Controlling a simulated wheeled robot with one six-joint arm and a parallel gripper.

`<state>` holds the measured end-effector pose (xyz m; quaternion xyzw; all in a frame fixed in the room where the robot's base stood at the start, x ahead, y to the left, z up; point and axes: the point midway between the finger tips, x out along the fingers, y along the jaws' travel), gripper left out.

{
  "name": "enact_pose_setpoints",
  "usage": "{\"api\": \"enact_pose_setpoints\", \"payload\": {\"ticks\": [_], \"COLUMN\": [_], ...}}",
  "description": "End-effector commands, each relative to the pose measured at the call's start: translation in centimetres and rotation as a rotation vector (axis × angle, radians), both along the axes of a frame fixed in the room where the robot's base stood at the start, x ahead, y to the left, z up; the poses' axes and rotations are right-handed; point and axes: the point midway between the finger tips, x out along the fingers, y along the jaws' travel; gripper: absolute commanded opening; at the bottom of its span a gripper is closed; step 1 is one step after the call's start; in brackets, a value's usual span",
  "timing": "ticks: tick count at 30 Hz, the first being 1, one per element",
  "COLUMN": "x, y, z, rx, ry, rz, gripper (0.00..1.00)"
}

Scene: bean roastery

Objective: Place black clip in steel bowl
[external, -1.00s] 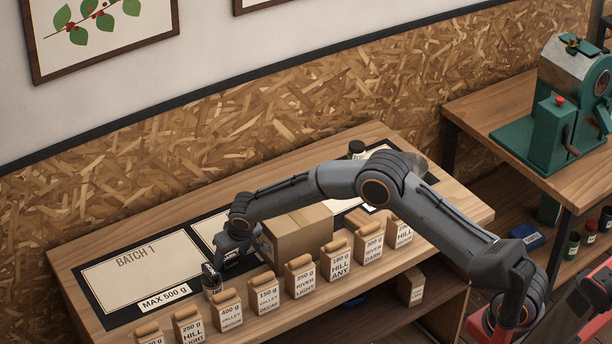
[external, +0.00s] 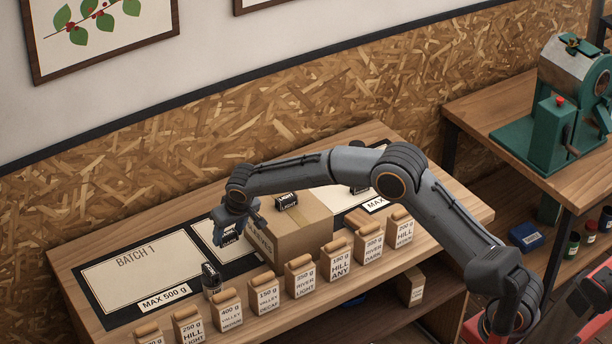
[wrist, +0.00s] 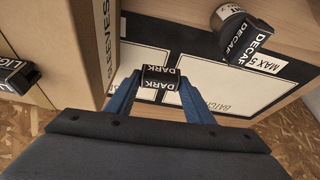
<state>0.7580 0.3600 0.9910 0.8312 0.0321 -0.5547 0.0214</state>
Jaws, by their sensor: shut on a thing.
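A black clip marked DARK (wrist: 160,84) sits between the blue fingers of my gripper (wrist: 155,92) in the wrist view. My gripper (external: 236,226) is shut on it, just left of the cardboard box in the external view. There the clip (external: 229,238) shows small and dark below the fingers, over the middle of the table. I cannot make out the steel bowl in either view now; my arm covers part of the table's far right end.
A cardboard SLEEVES box (external: 303,228) stands close to my gripper, with a black LIGHT clip (external: 287,201) on top. A black DECAF clip (external: 211,280) is left of it. Several paper bags (external: 300,281) line the front edge. The BATCH 1 mat (external: 140,267) is mostly clear.

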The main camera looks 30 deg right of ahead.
Motion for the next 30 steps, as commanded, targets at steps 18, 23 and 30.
{"api": "enact_pose_setpoints", "payload": {"ticks": [18, 23, 30], "x": [0.0, 0.0, 1.4], "y": [0.0, 0.1, -3.5], "z": [8.7, 11.9, 12.9], "rx": [0.001, 0.002, 0.0], "ry": [-0.003, -0.002, 0.002], "rz": [0.0, 0.0, -0.047], "gripper": [0.27, 0.27, 0.27]}}
